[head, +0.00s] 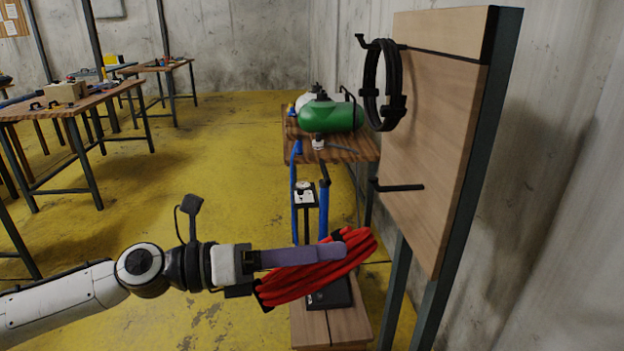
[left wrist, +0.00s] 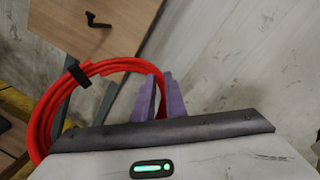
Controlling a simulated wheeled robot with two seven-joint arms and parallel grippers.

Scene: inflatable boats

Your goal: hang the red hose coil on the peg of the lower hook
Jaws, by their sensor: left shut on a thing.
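The red hose coil (head: 318,276) is held by my left gripper (head: 338,252), whose purple fingers are shut on it. In the left wrist view the coil (left wrist: 98,70) shows as a ring with a black strap, gripped between the purple fingers (left wrist: 160,98). The lower hook (head: 398,187) is a black peg on the wooden board; it is bare and sits above and to the right of the coil. In the left wrist view the lower hook (left wrist: 97,21) appears beyond the coil, apart from it. My right gripper is not in view.
A black coil (head: 371,85) hangs on the upper hook (head: 362,41) of the wooden board (head: 437,130). A table with a green tank (head: 331,116) stands behind. A pump (head: 305,194) with blue hoses stands below it. Other worktables (head: 70,104) are at the far left.

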